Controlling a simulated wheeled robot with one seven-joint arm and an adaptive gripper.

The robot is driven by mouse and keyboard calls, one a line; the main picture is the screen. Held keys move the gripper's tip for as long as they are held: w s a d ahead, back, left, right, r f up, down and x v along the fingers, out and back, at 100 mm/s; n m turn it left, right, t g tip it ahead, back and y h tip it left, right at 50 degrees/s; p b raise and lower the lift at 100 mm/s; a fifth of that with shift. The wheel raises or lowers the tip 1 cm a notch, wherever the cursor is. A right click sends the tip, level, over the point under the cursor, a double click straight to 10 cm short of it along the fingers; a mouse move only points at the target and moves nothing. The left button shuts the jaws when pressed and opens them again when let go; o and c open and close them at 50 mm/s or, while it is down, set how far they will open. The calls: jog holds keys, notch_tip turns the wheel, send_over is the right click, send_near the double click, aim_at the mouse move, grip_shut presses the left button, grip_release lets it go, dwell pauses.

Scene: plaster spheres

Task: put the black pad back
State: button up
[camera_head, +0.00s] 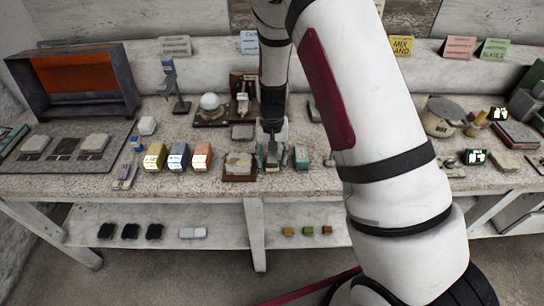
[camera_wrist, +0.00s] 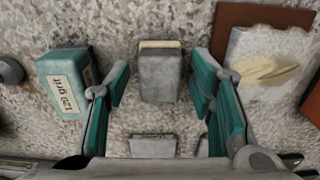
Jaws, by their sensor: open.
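Three black pads, at left (camera_head: 105,231), middle (camera_head: 130,231) and right (camera_head: 154,231), lie in a row on the lower shelf in the head view; I cannot tell which one the task means. A dark grey tray (camera_head: 118,158) on the bench's left holds pale blocks and darker patches. My gripper (camera_head: 272,160) is over the front middle of the bench, far right of the black pads. In the wrist view my gripper (camera_wrist: 160,88) is open, its teal-lined fingers apart on either side of a grey block (camera_wrist: 160,80) with a tan edge. No contact shows.
A teal block (camera_head: 302,156) labelled "120 grt", also in the wrist view (camera_wrist: 62,84), stands beside my gripper. A brown board (camera_head: 236,178) is on the other side. Yellow (camera_head: 155,157), blue (camera_head: 178,157) and orange (camera_head: 202,156) blocks stand further left. My arm hides part of the right side.

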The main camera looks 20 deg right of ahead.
notch_tip(320, 180, up, 12)
notch_tip(320, 180, up, 9)
jog(key=t, duration=0.1)
send_over(272, 157)
jog(key=s, duration=0.5)
jog(key=s+r+n+t, duration=0.1)
jog(key=s+r+t, duration=0.1)
jog(key=s+r, duration=0.4)
jog(key=s+r+n+t, duration=0.2)
jog(key=s+r, duration=0.3)
jog(key=s, duration=1)
jog(key=shift+s+r+n, duration=0.2)
jog(key=shift+r+n, duration=0.1)
jog(key=shift+r, duration=0.1)
